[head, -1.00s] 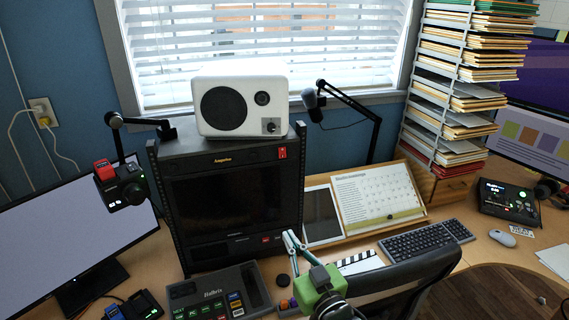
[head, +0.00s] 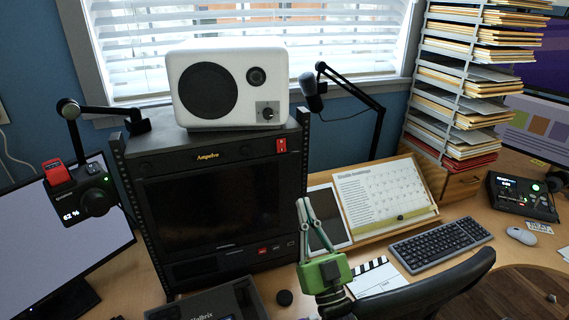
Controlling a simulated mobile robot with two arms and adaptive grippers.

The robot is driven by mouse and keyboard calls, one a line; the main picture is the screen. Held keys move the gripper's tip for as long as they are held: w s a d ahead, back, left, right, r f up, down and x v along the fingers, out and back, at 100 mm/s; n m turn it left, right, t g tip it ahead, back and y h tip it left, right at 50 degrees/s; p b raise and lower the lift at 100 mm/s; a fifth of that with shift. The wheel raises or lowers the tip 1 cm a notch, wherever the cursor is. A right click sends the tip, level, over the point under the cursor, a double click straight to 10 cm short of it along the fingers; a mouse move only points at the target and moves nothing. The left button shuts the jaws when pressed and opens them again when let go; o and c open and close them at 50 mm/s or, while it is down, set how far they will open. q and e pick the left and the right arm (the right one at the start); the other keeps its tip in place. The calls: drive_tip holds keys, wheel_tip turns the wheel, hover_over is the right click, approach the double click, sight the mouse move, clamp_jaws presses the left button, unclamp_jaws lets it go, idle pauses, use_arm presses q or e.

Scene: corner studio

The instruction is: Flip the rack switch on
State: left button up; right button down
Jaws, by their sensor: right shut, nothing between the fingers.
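The black rack (head: 212,200) stands on the desk in the middle of the head view, with a dark front panel. A small red switch (head: 281,146) sits at the top right of its front. I cannot tell from this distance which way the switch is set. My right gripper (head: 303,202), on a green wrist body, is shut and empty. It is in front of the rack's lower right side, below the switch and apart from it in the picture. My left gripper is not in view.
A white speaker (head: 228,85) sits on top of the rack. A black microphone arm (head: 378,125), a tilted calendar board (head: 384,194) and a keyboard (head: 442,242) are to the right. A chair back (head: 425,285) is at the front. A camera (head: 80,190) hangs at left.

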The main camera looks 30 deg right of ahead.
drive_tip(key=p, duration=0.5)
approach(281, 146)
wheel_tip(281, 146, up, 4)
drive_tip(key=shift+w+d+f+p, duration=0.1)
drive_tip(key=shift+w+d+p, duration=0.1)
drive_tip(key=shift+w, duration=0.55)
drive_tip(key=shift+w+d+f+p, duration=0.1)
drive_tip(key=shift+w+d, duration=0.15)
drive_tip(key=shift+w, duration=0.5)
drive_tip(key=shift+w+d+f+p, duration=0.15)
drive_tip(key=shift+w+d, duration=0.05)
drive_tip(key=shift+w, duration=0.55)
